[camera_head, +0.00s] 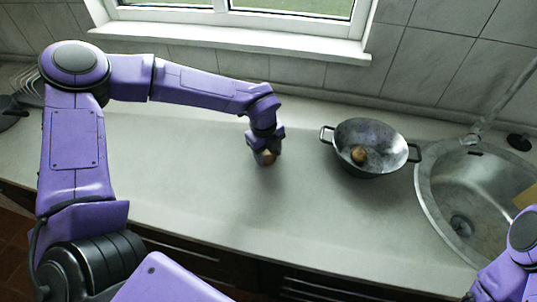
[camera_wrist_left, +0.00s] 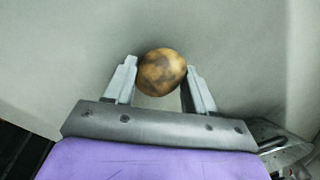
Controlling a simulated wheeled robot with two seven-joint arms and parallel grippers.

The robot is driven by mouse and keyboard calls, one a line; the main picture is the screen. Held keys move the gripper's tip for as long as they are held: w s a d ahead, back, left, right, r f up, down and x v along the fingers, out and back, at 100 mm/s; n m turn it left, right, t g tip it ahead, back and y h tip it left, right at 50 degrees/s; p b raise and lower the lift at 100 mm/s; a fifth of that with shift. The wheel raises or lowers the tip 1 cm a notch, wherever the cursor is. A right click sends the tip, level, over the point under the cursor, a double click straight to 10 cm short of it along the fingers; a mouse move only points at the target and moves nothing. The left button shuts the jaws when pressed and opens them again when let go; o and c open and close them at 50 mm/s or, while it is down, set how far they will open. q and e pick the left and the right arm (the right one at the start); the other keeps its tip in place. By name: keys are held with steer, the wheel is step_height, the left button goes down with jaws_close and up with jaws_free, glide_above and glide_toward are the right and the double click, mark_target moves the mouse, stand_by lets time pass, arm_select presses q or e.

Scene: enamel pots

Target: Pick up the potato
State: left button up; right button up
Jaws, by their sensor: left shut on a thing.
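A brown, mottled potato (camera_wrist_left: 162,72) sits between the two fingers of my left gripper (camera_wrist_left: 160,80) in the left wrist view, with a finger against each side. A second brown, round thing like a potato (camera_head: 359,154) lies inside a grey two-handled pot (camera_head: 345,135) to the right. My right arm shows at the lower right edge, its fingers out of view.
A steel sink (camera_head: 432,205) with a tap (camera_head: 480,127) is at the right. The grey counter (camera_head: 320,225) is clear in front of the pot. A window sill (camera_head: 230,38) and tiled wall bound the back. A dark thing lies at the far left.

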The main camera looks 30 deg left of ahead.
arm_select(q)
step_height(320, 180, up, 3)
steer(key=shift+w+f, duration=0.1)
steer(key=s+d+r+b, duration=0.5)
steer(key=s+d+r, duration=0.5)
